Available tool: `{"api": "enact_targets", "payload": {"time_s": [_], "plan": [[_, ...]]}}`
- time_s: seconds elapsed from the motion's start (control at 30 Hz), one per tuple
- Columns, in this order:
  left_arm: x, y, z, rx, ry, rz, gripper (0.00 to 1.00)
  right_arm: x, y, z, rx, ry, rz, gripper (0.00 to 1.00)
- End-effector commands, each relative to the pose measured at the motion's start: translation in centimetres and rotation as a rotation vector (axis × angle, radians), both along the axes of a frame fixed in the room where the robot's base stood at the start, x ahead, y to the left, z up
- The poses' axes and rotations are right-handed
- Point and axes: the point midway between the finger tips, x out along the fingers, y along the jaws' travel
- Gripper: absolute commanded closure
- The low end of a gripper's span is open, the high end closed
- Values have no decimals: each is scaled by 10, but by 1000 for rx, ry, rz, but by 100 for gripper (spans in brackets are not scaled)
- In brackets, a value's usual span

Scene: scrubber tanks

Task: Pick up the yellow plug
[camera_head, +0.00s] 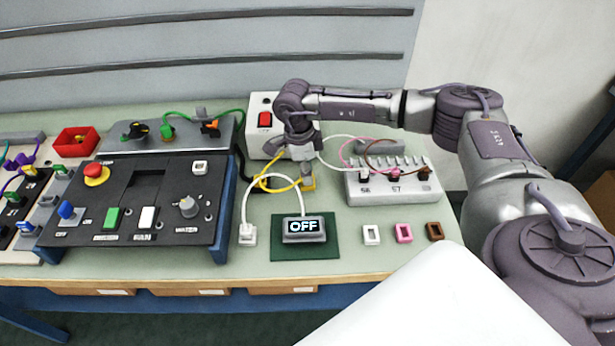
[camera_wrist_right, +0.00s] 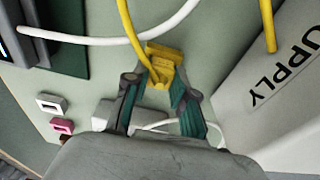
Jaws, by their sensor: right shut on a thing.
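The yellow plug (camera_head: 308,184) is on the green-grey bench top, in front of the white supply box, with a yellow cord looping from it to the left. My right gripper (camera_head: 306,174) reaches down onto it from above. In the right wrist view the yellow plug (camera_wrist_right: 161,66) sits between the fingertips of my right gripper (camera_wrist_right: 155,83), which are shut on its sides. I cannot tell whether the plug is clear of the bench. My left gripper is not in view.
The white supply box (camera_head: 256,135) with a red switch stands behind the plug. A white terminal block (camera_head: 392,190) with pink and brown cords is to the right. The OFF display (camera_head: 304,229) on a green mat and a white plug (camera_head: 247,236) are in front.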

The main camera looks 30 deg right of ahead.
Motion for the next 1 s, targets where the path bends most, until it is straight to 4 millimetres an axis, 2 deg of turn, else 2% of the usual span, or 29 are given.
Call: {"api": "enact_targets", "payload": {"time_s": [0.37, 0.47, 0.63, 1.0], "plan": [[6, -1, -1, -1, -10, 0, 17, 0, 0, 4, -1, -1, 0, 100], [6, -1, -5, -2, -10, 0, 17, 1, 0, 12, 1, -3, -1, 100], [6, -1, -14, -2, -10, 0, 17, 1, 0, 38, 1, -5, 0, 100], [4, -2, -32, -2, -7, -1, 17, -73, 35, 88, 1, -4, 3, 100]]}}
